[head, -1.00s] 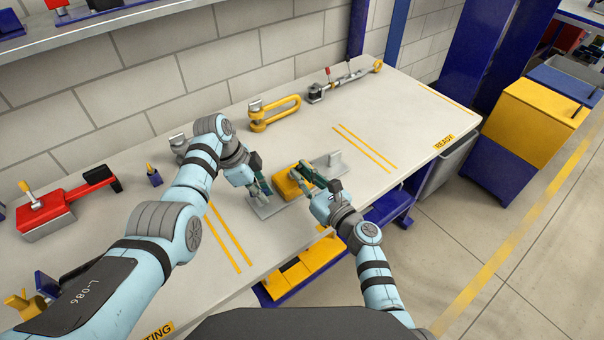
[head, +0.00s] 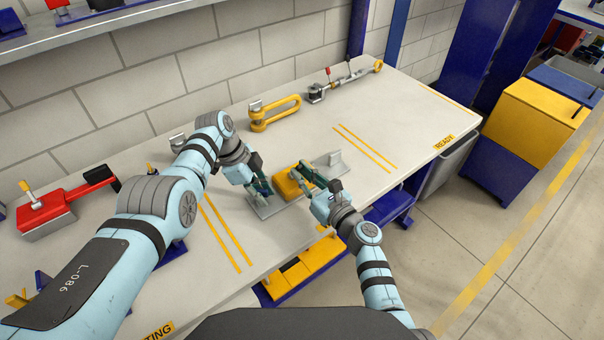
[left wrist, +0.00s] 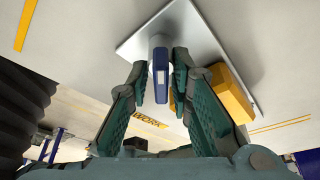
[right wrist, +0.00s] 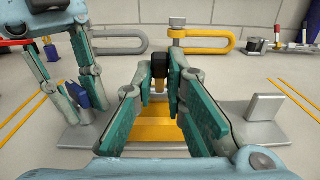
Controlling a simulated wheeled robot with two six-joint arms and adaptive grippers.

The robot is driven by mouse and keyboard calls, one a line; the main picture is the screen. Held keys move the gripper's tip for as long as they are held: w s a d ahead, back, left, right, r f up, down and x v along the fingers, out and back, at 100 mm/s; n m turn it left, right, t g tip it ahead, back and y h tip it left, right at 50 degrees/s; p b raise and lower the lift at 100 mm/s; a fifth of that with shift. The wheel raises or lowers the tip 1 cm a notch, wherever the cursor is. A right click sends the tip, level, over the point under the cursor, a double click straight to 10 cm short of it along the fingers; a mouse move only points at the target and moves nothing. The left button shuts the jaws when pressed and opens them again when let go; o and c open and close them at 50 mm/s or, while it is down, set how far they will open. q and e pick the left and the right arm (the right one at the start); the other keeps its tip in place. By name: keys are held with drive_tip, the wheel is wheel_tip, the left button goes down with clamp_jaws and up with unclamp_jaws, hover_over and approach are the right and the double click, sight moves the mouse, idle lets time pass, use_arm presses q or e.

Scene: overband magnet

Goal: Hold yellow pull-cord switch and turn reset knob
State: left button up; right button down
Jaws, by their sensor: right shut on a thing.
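The yellow pull-cord switch (head: 287,188) sits on a grey plate (head: 263,210) on the bench; its yellow body (right wrist: 155,132) shows between my right fingers. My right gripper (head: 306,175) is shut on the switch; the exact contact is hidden. A black-topped yellow stem (right wrist: 159,68) stands in line with its fingertips. A blue knob-like part (left wrist: 161,77) on a grey post stands at the plate's left end; I take it as the reset knob. My left gripper (left wrist: 162,75) is open, one finger each side of it, with visible gaps.
An upright grey bracket (head: 335,160) is at the plate's right end. A yellow shackle (head: 275,113) and a metal linkage (head: 340,85) lie behind. A red tool (head: 65,203) is at left.

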use_arm(q)
drive_tip(key=shift+o, duration=0.4)
drive_tip(key=shift+w+r, duration=0.1)
drive_tip(key=shift+r, duration=0.15)
drive_tip(key=v, duration=1.1)
drive_tip(key=shift+a+r, duration=0.15)
drive_tip(key=shift+r, duration=0.1)
drive_tip(key=shift+c, duration=0.4)
drive_tip(key=x, duration=1.2)
drive_tip(key=shift+f, duration=0.1)
clamp_jaws()
